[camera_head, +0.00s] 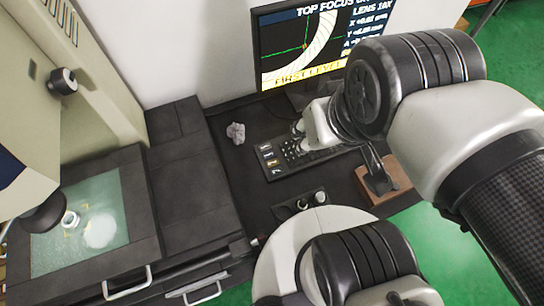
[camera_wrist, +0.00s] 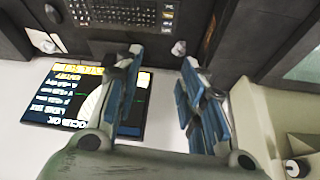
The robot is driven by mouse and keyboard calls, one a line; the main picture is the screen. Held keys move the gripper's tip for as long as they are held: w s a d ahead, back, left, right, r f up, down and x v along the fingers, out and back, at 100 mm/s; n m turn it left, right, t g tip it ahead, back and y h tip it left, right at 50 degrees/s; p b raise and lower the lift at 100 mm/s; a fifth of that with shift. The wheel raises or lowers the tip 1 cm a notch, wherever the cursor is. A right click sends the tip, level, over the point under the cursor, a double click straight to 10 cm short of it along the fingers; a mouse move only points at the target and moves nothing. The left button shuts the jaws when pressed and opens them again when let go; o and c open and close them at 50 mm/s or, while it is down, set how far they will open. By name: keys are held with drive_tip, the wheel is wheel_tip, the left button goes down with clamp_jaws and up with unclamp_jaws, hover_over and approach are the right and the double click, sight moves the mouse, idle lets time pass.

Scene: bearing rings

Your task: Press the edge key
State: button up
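The black keyboard (camera_head: 283,165) lies on the dark desk in front of the monitor; it also shows along the top of the wrist view (camera_wrist: 115,14). A column of larger labelled keys (camera_head: 270,160) runs down its left end, one of them yellowish; in the wrist view this column (camera_wrist: 167,15) is at the right end. The labels are too small to tell which is the edge key. My gripper (camera_wrist: 160,58) is open and empty, its two blue-padded fingers apart. In the head view my wrist covers the keyboard's right part, and the fingers are partly hidden. Contact with any key cannot be seen.
The monitor (camera_head: 310,45) stands behind the keyboard. A crumpled grey lump (camera_head: 236,132) lies left of it. A small control box with knobs (camera_head: 300,205) is in front. A measuring machine's glass stage (camera_head: 95,225) is at left. A joystick on a brown base (camera_head: 385,180) is at right.

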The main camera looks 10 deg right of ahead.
clamp_jaws()
idle(1.4)
